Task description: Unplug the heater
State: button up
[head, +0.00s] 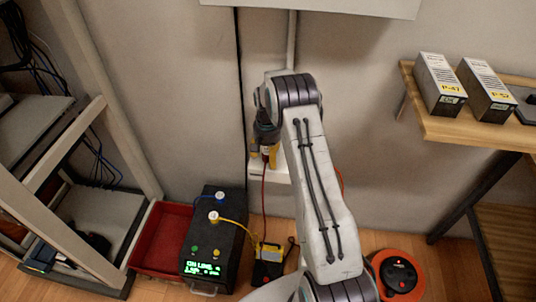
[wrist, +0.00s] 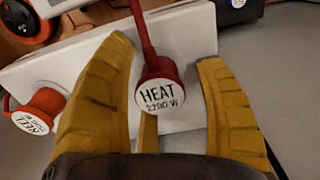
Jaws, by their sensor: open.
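The heater plug (wrist: 160,92) is red with a white round face reading "HEAT 2200 W". It sits at a white socket strip (wrist: 88,68), and its red cord (wrist: 141,30) runs toward the top of the wrist view. My gripper (wrist: 166,52) is open, with one yellow finger on each side of the plug. Gaps show between the plug and both fingers. In the head view my gripper (head: 266,156) is at the strip (head: 257,171) low on the wall, and the plug itself is mostly hidden. A red cord (head: 263,205) hangs below it.
A second red plug (wrist: 40,112), marked "REEL", sits at the strip's left. An orange cable reel (head: 400,275) and a black box with a green display (head: 212,240) stand on the floor. A red tray (head: 163,238) lies left; a wooden shelf (head: 470,125) is at right.

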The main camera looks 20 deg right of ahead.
aim_at(267, 151)
jog(key=shift+c, duration=0.4)
dwell(0.6)
grip_shut()
dwell(0.4)
jog(key=shift+r, duration=0.25)
jog(key=shift+r+p, duration=1.8)
jog(key=shift+r, duration=1)
